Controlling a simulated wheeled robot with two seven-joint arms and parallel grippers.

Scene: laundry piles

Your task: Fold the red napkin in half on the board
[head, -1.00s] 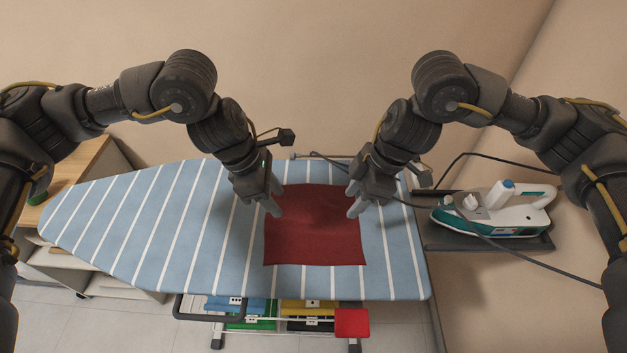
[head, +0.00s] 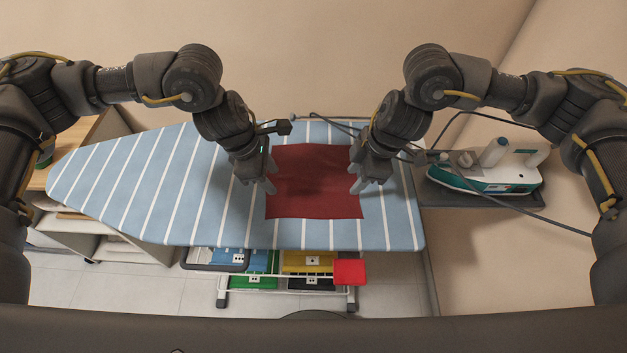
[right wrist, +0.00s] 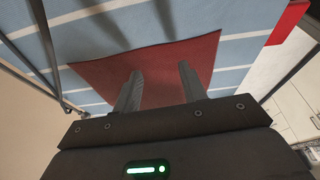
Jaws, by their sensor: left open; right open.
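The red napkin (head: 312,185) lies flat and unfolded on the blue board with white stripes (head: 150,195). My left gripper (head: 262,187) is open at the napkin's left edge in the head view. My right gripper (head: 358,187) is open at its right edge. In the right wrist view, the open fingers of my right gripper (right wrist: 158,92) reach over the napkin (right wrist: 160,68) with nothing between them. I cannot tell whether the fingertips touch the cloth.
An iron (head: 490,172) stands on a rest (head: 480,199) right of the board, its cord running behind my right arm. Below the board are several coloured bins and a red square (head: 350,272). The board's left part is clear.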

